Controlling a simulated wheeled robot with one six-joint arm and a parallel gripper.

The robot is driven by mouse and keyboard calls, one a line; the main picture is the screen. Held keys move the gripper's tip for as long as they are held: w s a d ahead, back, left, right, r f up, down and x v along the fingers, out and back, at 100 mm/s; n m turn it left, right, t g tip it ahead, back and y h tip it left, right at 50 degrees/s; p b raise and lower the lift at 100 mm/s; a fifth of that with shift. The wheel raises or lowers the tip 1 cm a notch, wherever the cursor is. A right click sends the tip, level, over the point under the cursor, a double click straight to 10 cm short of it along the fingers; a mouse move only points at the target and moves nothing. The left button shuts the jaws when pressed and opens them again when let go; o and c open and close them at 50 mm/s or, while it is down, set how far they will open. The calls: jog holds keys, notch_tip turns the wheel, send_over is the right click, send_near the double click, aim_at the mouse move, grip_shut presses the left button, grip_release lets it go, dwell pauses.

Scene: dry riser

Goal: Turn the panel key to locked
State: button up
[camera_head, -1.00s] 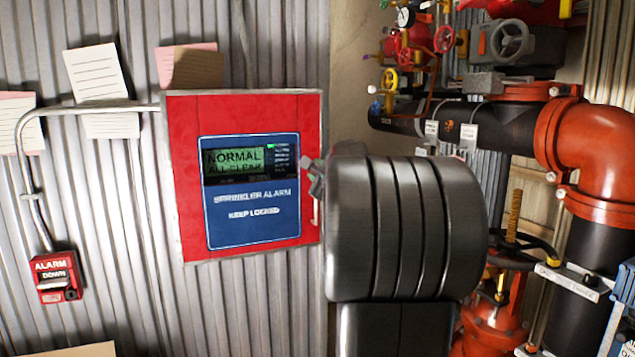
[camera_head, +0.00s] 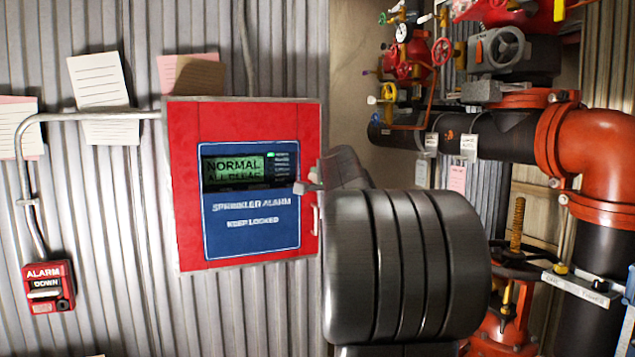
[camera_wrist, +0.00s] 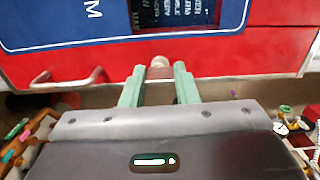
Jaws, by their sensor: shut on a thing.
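The red alarm panel (camera_head: 246,118) is on the corrugated wall, its blue plate reading "SPRINKLER ALARM, KEEP LOCKED". Its screen (camera_head: 233,168) reads "NORMAL" with a blurred line below, and a small green light is lit. My gripper (camera_head: 306,184) is at the panel's right edge, mostly hidden by my dark wrist. In the wrist view, the green fingers of my gripper (camera_wrist: 159,80) are closed around the panel key, whose pale rounded end (camera_wrist: 159,62) shows between the tips against the red face. The key's turned angle cannot be read.
A pale handle (camera_head: 315,218) is on the panel's right side, close to my gripper; it also shows in the wrist view (camera_wrist: 67,80). A red alarm box (camera_head: 48,286) is at lower left. Pipes and valves (camera_head: 590,150) fill the right side.

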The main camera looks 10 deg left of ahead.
jog(key=shift+c, duration=0.2)
jog(key=o, duration=1)
jog(key=shift+s, duration=0.1)
jog(key=b+v, duration=0.1)
jog(key=v, duration=1.2)
jog(key=shift+s+d, duration=0.25)
jog(key=shift+w, duration=0.1)
jog(key=p+x, duration=0.1)
jog(key=x, duration=1.2)
jog(key=shift+w+a, duration=0.25)
jog(key=shift+w, duration=0.05)
